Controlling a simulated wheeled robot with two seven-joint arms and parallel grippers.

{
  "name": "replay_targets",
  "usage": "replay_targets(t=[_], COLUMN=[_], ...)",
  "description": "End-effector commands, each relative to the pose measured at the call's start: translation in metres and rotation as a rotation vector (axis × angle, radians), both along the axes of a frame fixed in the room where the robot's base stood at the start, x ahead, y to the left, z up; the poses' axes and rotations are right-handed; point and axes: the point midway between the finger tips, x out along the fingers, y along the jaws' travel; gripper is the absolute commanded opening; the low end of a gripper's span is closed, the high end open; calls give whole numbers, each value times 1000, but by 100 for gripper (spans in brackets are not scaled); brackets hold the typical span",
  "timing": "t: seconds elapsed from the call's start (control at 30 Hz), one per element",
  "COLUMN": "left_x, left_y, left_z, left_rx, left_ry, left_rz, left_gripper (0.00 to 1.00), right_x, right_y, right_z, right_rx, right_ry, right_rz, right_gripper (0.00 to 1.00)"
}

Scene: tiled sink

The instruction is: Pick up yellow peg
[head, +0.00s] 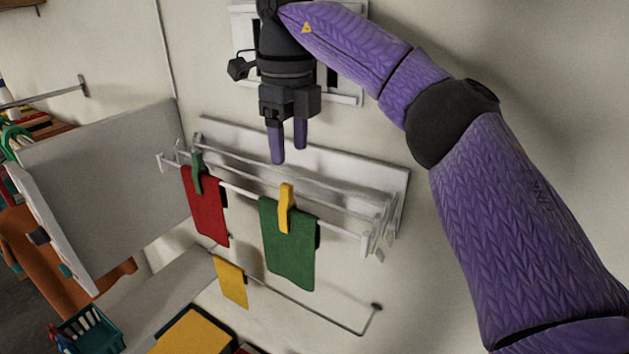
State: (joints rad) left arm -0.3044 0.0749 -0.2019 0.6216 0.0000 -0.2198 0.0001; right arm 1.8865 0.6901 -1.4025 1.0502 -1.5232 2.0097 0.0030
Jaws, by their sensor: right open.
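The yellow peg (286,208) is clipped over the top of a green cloth (287,252) on the front bar of the white wall rack (384,176). My right gripper (289,160) points down with its two purple fingers apart and empty. In the picture it is above the yellow peg, with a gap between them. A green peg (197,172) holds a red cloth (206,208) on the same rack, to the left. My left gripper is not in view.
A yellow cloth (231,281) hangs on a thin lower rail. A grey panel (105,185) stands at the left. A green basket (91,331) is at the bottom left. The wall right of the rack is bare.

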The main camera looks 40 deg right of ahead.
Motion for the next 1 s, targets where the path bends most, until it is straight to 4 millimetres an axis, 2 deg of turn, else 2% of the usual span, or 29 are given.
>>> replay_targets(t=[0.1,0.2,0.5,0.73,0.77,1.0], left_x=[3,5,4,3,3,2], left_y=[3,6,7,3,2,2], left_z=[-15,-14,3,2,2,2], left_rx=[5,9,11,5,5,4], left_ry=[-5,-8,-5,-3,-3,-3], left_rz=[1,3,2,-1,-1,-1], left_gripper=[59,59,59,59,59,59], right_x=[-1,-1,-5,-5,-5,-4], right_y=[0,0,-4,-3,-3,-3], right_z=[-29,-43,-92,-98,-98,-97], right_rx=[-4,-2,-1,1,1,1], right_ry=[6,6,5,1,1,2], right_rz=[2,1,1,1,1,2], right_gripper=[60,60,60,60,58,7])
